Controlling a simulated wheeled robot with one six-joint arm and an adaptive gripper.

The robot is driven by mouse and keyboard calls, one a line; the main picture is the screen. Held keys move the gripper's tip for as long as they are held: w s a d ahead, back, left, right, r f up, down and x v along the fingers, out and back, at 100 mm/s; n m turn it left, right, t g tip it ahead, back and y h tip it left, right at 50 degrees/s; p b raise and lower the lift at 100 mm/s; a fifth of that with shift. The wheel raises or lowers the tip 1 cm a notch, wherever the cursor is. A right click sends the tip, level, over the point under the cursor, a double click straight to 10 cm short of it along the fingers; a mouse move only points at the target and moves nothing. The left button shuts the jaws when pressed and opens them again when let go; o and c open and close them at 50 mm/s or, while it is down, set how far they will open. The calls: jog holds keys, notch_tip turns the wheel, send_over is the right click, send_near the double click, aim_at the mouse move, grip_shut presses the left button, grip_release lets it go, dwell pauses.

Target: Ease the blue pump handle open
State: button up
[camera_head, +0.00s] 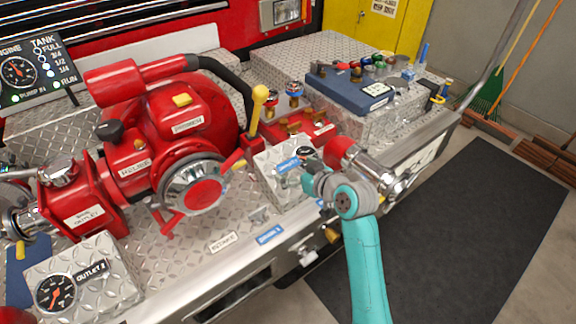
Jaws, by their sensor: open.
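My teal arm reaches in from the bottom right, and my gripper (294,178) is at the front of a diamond-plate box (272,158) on the bumper deck. The gripper is open and small in the picture, and I see nothing clearly held in it. A blue label-like patch (288,163) shows on the box just beside the fingers. I cannot clearly make out a blue handle; it may be hidden by my gripper. Another blue label (268,234) is on the bumper's front edge below.
A large red pump (170,135) with a front outlet (196,184) stands left of my gripper. A yellow-knobbed lever (257,108) rises behind it. A red and chrome fitting (368,168) is close on the right. A blue case (352,88) lies farther back. The dark mat (470,220) is clear.

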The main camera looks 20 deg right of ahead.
aim_at(289, 166)
jog(key=shift+x, duration=1.75)
jog(key=c, duration=1.5)
jog(key=shift+s+d+r, duration=0.1)
jog(key=shift+s+r, duration=0.3)
jog(key=shift+r, duration=0.35)
jog(key=shift+s+d+r, duration=0.15)
jog(key=shift+s+r, duration=0.2)
jog(key=shift+r, duration=0.4)
jog(key=shift+s+d+r, duration=0.1)
jog(key=shift+s+r, duration=0.3)
jog(key=shift+r, duration=0.3)
jog(key=shift+c, duration=0.2)
jog(key=o, duration=1.5)
jog(key=shift+s, duration=0.1)
jog(key=shift+o, duration=0.2)
